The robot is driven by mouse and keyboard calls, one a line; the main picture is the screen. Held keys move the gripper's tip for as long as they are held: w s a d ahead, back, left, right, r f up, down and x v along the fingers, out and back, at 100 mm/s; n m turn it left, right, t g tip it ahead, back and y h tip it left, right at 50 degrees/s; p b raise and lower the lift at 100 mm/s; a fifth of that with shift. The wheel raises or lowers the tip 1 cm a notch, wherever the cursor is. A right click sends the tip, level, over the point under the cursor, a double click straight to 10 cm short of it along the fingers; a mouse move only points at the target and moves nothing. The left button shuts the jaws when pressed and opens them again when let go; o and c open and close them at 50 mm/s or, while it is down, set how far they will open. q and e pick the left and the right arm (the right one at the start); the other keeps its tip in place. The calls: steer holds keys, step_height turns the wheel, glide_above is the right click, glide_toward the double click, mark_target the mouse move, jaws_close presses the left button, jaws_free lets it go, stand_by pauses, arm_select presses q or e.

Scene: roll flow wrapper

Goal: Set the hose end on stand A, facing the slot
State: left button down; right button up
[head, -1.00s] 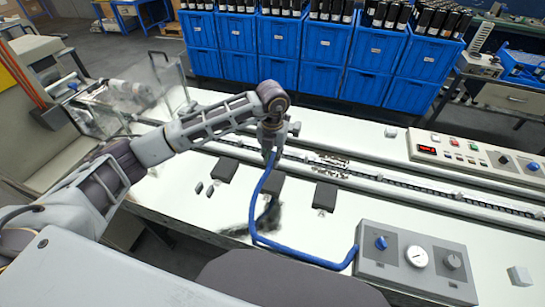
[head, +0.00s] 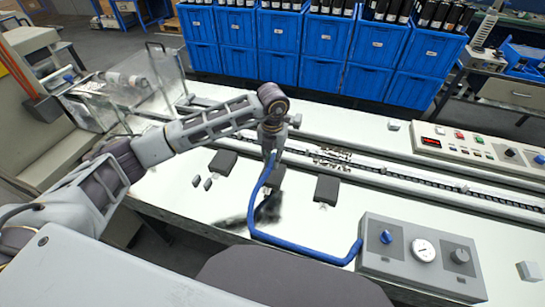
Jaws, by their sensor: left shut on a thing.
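My left gripper (head: 271,151) is shut on the upper end of a blue hose (head: 258,190) and holds it over the white bench. The hose hangs down, bends along the bench and runs right to a grey gauge box (head: 418,284). Three dark block-like stands sit on the bench: a left one (head: 223,161), a middle one (head: 270,204) just below the gripper, partly behind the hose, and a right one (head: 327,189). I cannot read which is stand A, and no slot can be made out. Whether the hose end touches the middle stand is unclear. My right gripper is not in view.
A long rail (head: 400,175) crosses the bench behind the stands. A control panel (head: 470,145) with knobs stands at the back right. Blue crates (head: 285,50) line the back.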

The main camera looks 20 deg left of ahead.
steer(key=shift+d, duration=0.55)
